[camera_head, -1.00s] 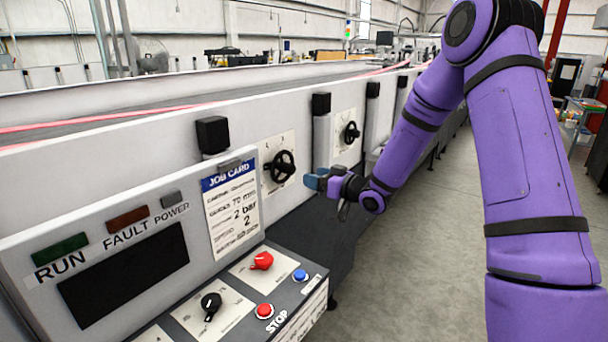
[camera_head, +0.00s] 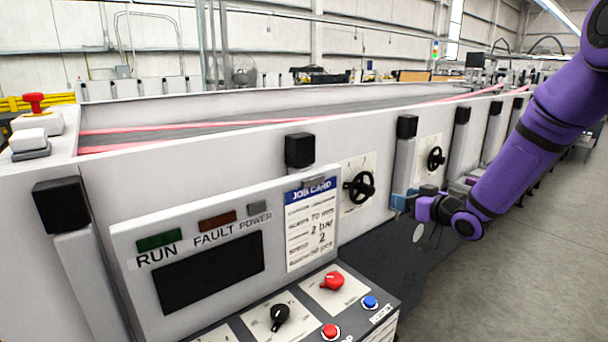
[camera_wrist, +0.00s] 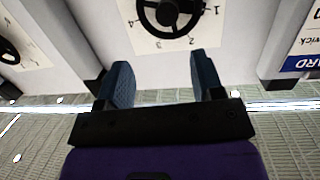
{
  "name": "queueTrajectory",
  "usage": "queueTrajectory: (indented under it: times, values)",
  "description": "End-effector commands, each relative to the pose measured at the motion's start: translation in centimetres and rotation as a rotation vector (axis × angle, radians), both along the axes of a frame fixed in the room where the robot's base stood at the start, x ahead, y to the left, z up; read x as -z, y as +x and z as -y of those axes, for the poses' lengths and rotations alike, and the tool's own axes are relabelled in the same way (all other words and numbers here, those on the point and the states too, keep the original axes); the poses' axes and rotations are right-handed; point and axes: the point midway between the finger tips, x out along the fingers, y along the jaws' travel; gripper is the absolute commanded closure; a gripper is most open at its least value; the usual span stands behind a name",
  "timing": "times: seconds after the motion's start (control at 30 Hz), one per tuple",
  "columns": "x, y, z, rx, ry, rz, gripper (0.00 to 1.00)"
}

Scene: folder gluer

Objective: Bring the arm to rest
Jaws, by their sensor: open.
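My gripper (camera_head: 404,202) is at the end of my purple arm, on the right of the head view, close to the machine's white side panel. It hangs a little to the right of and below the nearer black handwheel (camera_head: 359,187). In the wrist view my gripper (camera_wrist: 160,84) shows two blue-grey fingers spread apart with nothing between them. The same handwheel (camera_wrist: 170,12) and its numbered dial plate lie beyond the fingertips, apart from them.
A control panel with a dark screen (camera_head: 210,272), a job card (camera_head: 311,226), a red knob (camera_head: 333,281), a black knob (camera_head: 280,317) and buttons stands at front left. A second handwheel (camera_head: 436,158) is farther along. Open grey floor (camera_head: 500,285) lies at right.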

Motion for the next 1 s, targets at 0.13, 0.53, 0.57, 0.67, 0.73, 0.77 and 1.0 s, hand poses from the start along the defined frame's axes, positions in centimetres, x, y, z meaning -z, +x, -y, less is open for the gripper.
queueTrajectory:
  times: [0.13,0.53,0.57,0.67,0.73,0.77,1.0]
  values:
    - [-3.1,-1.2,0.4,0.097,-0.133,-0.063,0.39]
    - [-10.0,-8.4,2.5,0.371,-0.353,-0.278,0.39]
    - [-10.5,-9.2,2.6,0.389,-0.361,-0.296,0.39]
    - [-11.8,-12.0,3.0,0.447,-0.381,-0.361,0.39]
    - [-12.7,-14.2,3.2,0.482,-0.388,-0.409,0.39]
    - [-13.0,-15.2,3.2,0.495,-0.390,-0.428,0.39]
    - [-14.8,-23.6,3.0,0.566,-0.370,-0.605,0.39]
